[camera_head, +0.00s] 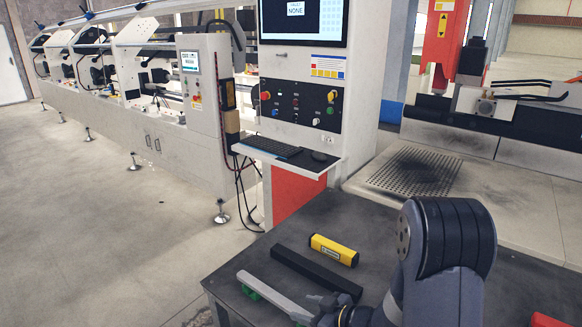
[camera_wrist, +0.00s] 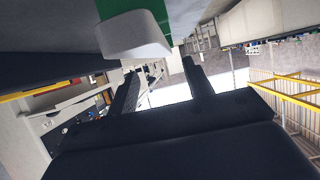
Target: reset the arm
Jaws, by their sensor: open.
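My gripper (camera_wrist: 160,76) shows in the wrist view with its two dark fingers apart and nothing visible between them. In the head view my dark arm stands over the right part of the dark table (camera_head: 235,272), and its lower end runs out of the bottom edge. A light grey bar with green parts (camera_head: 272,297) lies on the table at the front left, close to the arm's lower end. A pale and green piece (camera_wrist: 135,36) hangs large at the top of the wrist view, near the fingers; I cannot tell whether it touches them.
A black bar (camera_head: 314,274) and a yellow block (camera_head: 334,250) lie on the table beside the grey bar. A control console (camera_head: 302,95) with keyboard shelf stands behind the table. A perforated plate (camera_head: 414,172) lies to its right. Open floor (camera_head: 110,230) is at left.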

